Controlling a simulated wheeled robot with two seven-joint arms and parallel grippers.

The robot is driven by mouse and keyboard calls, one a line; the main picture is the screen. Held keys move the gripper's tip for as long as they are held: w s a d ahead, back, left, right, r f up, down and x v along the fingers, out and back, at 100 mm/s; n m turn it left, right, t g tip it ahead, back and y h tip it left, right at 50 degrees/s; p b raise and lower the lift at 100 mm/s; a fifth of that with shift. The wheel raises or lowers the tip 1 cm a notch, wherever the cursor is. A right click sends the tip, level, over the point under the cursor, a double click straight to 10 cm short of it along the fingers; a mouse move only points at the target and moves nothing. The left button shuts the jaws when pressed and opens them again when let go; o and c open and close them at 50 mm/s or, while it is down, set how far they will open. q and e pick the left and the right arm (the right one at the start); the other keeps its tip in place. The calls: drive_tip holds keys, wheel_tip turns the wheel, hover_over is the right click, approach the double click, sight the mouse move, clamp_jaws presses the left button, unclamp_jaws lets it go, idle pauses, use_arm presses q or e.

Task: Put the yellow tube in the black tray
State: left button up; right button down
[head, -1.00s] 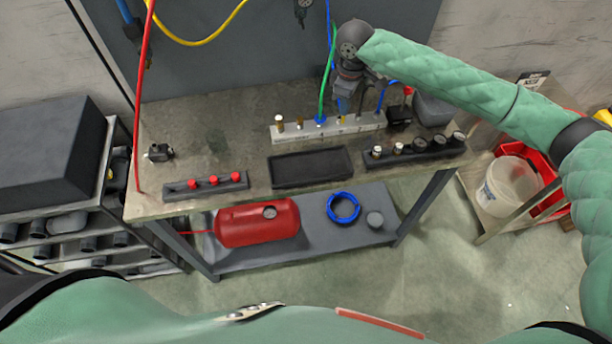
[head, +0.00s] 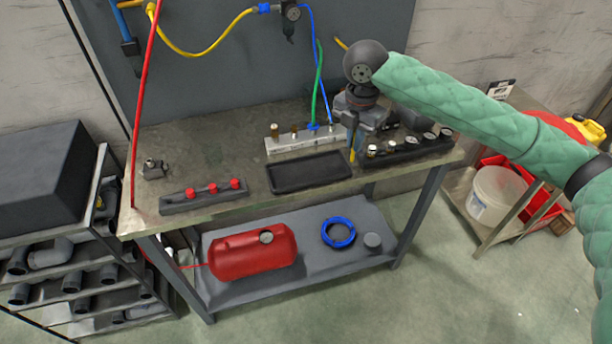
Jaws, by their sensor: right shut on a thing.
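The right gripper (head: 351,136) is shut on the yellow tube and points down, above the bench just beyond the right end of the black tray. A short yellow end of the yellow tube (head: 352,155) shows below the fingers; the rest is largely hidden by my gripper and wrist. The black tray (head: 310,173) is a shallow, empty rectangle lying on the bench front, left of and nearer than the gripper. My left gripper is out of view.
A pale manifold block (head: 290,145) with brass fittings and green and blue hoses stands behind the tray. A strip with red knobs (head: 203,195) lies left. Clear bench (head: 215,150) lies back left.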

use_arm(q)
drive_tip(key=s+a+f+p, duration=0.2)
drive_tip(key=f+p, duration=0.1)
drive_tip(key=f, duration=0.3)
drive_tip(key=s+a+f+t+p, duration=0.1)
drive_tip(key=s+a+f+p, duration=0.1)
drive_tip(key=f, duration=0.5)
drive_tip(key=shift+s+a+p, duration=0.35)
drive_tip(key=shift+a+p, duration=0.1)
drive_tip(key=shift+p, duration=0.25)
use_arm(e)
drive_tip(key=shift+w+a+f, duration=0.75)
drive_tip(key=shift+a+f, duration=0.95)
drive_tip(key=shift+f, duration=0.1)
drive_tip(key=shift+w+a+f, duration=0.8)
drive_tip(key=shift+a+f, duration=0.95)
drive_tip(key=shift+f, duration=0.1)
drive_tip(key=shift+w+a+f, duration=0.75)
drive_tip(key=shift+a+f, duration=0.95)
drive_tip(key=shift+f, duration=0.1)
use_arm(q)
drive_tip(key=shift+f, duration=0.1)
use_arm(e)
drive_tip(key=c, duration=1.6)
unclamp_jaws()
drive_tip(key=shift+o, duration=0.2)
